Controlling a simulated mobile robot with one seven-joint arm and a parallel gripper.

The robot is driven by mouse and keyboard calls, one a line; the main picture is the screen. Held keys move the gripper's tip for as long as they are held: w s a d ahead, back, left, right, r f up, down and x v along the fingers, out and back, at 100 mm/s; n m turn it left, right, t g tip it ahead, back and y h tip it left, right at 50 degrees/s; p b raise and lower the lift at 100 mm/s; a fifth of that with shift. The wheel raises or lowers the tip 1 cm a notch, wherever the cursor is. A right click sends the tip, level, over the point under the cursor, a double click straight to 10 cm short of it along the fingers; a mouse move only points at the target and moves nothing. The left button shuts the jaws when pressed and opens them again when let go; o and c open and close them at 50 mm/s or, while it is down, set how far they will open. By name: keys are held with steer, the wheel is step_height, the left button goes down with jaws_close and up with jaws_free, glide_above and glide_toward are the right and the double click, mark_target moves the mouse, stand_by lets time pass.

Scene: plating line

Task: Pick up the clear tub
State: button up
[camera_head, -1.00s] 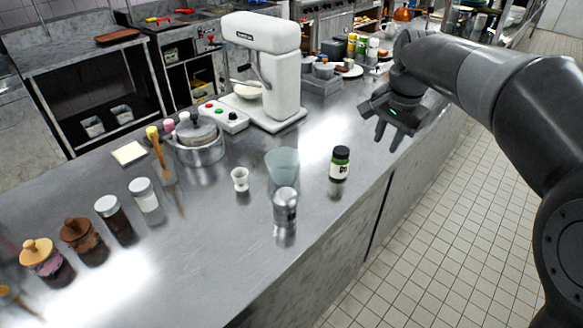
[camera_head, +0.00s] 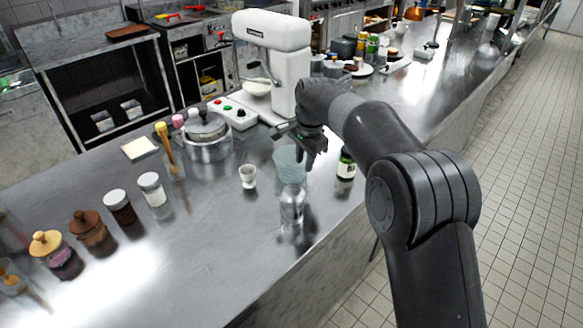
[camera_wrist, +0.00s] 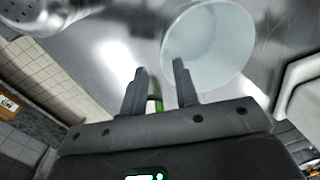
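The clear tub (camera_head: 288,160) is a pale, see-through round cup standing on the steel counter, partly hidden behind my gripper in the head view. In the wrist view the tub (camera_wrist: 208,50) shows its wide round rim at the top, beyond the fingertips. My gripper (camera_head: 311,160) is above and slightly right of the tub in the head view. In the wrist view its two fingers (camera_wrist: 160,75) are spread apart with nothing held between them. The right-hand fingertip overlaps the tub's near edge there; I cannot tell whether they touch.
A dark jar with a green label (camera_head: 346,163) stands close to the right of the tub. A metal shaker (camera_head: 292,205) is in front, and a white egg cup (camera_head: 248,177) is to the left. The white mixer (camera_head: 275,65) stands behind.

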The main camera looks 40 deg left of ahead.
mark_target(302, 174)
steer(key=f, duration=0.3)
steer(key=a+f, duration=0.1)
steer(key=f, duration=0.1)
steer(key=shift+w+f, duration=0.15)
steer(key=shift+f, duration=0.2)
jaws_close()
